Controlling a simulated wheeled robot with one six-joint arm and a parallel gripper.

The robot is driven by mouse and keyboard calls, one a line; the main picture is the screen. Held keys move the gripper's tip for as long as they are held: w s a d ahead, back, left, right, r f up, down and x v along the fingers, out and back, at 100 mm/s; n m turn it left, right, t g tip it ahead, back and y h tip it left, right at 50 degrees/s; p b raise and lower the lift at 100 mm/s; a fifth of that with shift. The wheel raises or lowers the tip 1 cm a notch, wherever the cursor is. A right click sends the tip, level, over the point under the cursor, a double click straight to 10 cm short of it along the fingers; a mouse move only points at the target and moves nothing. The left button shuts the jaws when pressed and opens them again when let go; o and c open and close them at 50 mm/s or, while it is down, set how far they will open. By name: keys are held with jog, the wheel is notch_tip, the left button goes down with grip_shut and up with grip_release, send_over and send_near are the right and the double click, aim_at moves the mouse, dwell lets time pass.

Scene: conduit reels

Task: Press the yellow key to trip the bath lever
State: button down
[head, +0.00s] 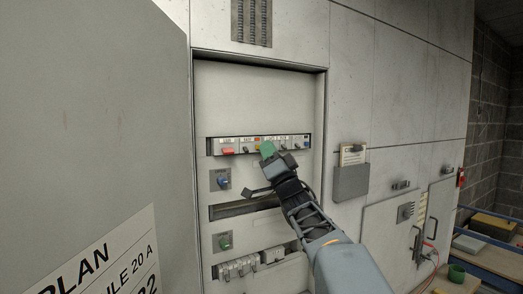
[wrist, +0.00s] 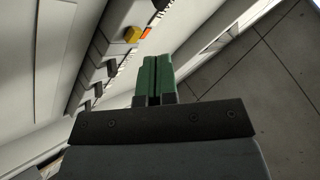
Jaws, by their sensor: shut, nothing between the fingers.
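The yellow key (wrist: 132,35) sticks out from the row of switches in the wrist view, with an orange patch beside it. In the head view, a small bit of yellow (head: 257,143) shows just left of my fingertips. My gripper (head: 267,149) is shut and empty, its green fingers in front of the row. In the wrist view, my gripper (wrist: 157,61) lies below and right of the yellow key, apart from it in the picture. Several dark levers (wrist: 98,89) sit along the row. The labels are too small to read, so I cannot tell which is the bath lever.
A red block (head: 228,151) sits at the row's left end. Below are a blue knob (head: 223,182), a green knob (head: 225,241) and a dark slot (head: 232,211). An open door (head: 95,120) stands at left. A grey holder (head: 351,183) hangs right of the recess.

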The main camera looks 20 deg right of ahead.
jog(key=s+b, duration=0.3)
jog(key=s, duration=0.3)
jog(key=shift+d, duration=0.35)
dwell(0.7)
